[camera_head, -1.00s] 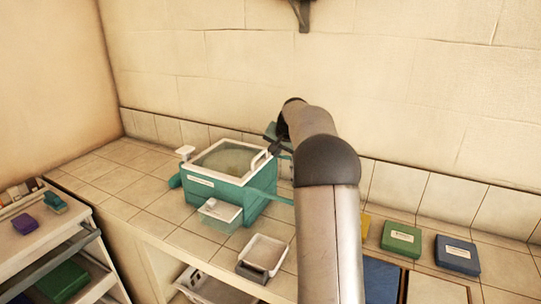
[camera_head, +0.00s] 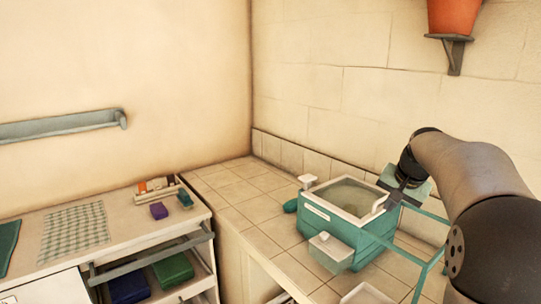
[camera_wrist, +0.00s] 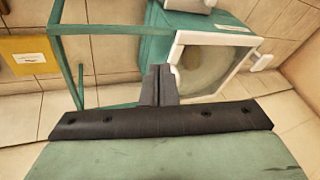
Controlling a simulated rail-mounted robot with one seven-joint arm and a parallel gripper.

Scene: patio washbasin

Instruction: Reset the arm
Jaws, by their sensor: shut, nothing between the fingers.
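My arm reaches in from the right of the head view, and my gripper (camera_head: 388,202) hangs over the right side of a teal basin (camera_head: 345,242) with a white rim. In the wrist view my gripper (camera_wrist: 158,72) has its two dark fingers together with nothing between them. The basin's white rim (camera_wrist: 215,38) shows just beyond and to the right of the fingertips there. The fingers overlap the rim in the picture; I cannot tell whether they touch it.
A teal frame (camera_head: 432,270) stands right of the basin, close to my arm. A clear-sided box (camera_head: 330,252) is at the basin's front. A cart (camera_head: 125,225) with a checked cloth (camera_head: 75,230) stands left. A pot (camera_head: 453,15) sits on a wall bracket. Tiles left of the basin are mostly clear.

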